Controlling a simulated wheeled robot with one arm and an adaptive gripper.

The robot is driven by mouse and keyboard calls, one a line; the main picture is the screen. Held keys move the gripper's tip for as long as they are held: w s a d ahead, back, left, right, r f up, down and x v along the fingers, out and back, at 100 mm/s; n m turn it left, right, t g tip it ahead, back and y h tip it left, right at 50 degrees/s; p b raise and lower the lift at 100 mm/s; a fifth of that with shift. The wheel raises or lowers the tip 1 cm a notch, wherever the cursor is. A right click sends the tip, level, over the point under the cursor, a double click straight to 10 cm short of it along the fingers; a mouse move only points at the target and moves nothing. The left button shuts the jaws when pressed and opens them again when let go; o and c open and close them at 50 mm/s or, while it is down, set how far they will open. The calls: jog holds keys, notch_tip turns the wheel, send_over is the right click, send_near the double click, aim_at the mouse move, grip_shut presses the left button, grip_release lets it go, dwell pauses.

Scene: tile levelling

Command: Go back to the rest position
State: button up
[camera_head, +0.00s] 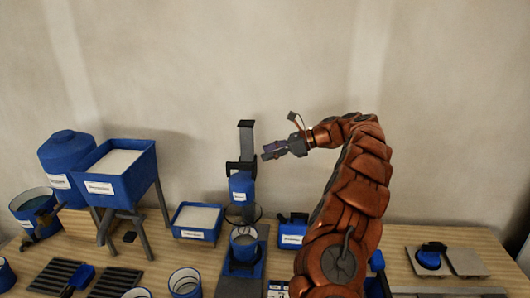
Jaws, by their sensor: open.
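My gripper (273,151) is at the end of my orange arm, raised well above the table and pointing left. It is open and I see nothing between its fingers. Its tips are just right of the dark upright stand (246,140), which carries a blue cylinder (241,187). I cannot tell from this view whether the tips touch the stand. A blue container (243,246) stands at the foot of the stand.
A blue hopper (120,165) on legs and a blue barrel (68,160) stand at the left. A blue tray (196,222) of white material is left of the stand. Grey tiles (466,261) lie at the right with a blue-and-black tool (429,258). The space above the table's right side is clear.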

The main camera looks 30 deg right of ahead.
jog(key=shift+a, duration=0.1)
jog(key=s+a+r+n+g, duration=0.2)
jog(key=s+a+n, duration=0.1)
jog(key=a, duration=0.5)
jog(key=s+a+r+n+g, duration=0.1)
jog(key=s+a+n+g, duration=0.2)
jog(key=a, duration=0.4)
jog(key=s+a+r+n+g, duration=0.15)
jog(key=s+a+n, duration=0.25)
jog(key=a, duration=0.4)
jog(key=s+a+f+n+g+h, duration=0.2)
jog(key=s+a+n+h, duration=0.35)
jog(key=s, duration=0.85)
jog(key=s+d+f+n+h, duration=0.1)
jog(key=s+f+n+h, duration=0.1)
jog(key=s, duration=0.6)
jog(key=s+d+f+n+h, duration=0.1)
jog(key=s+f+n, duration=0.3)
jog(key=s, duration=0.4)
jog(key=s+d+f+n+g+h, duration=0.1)
jog(key=s+d+f+n+h, duration=0.1)
jog(key=s, duration=0.6)
jog(key=shift+s+d+f+n+h, duration=0.35)
jog(key=shift+d+f+n, duration=0.1)
jog(key=shift+n, duration=0.3)
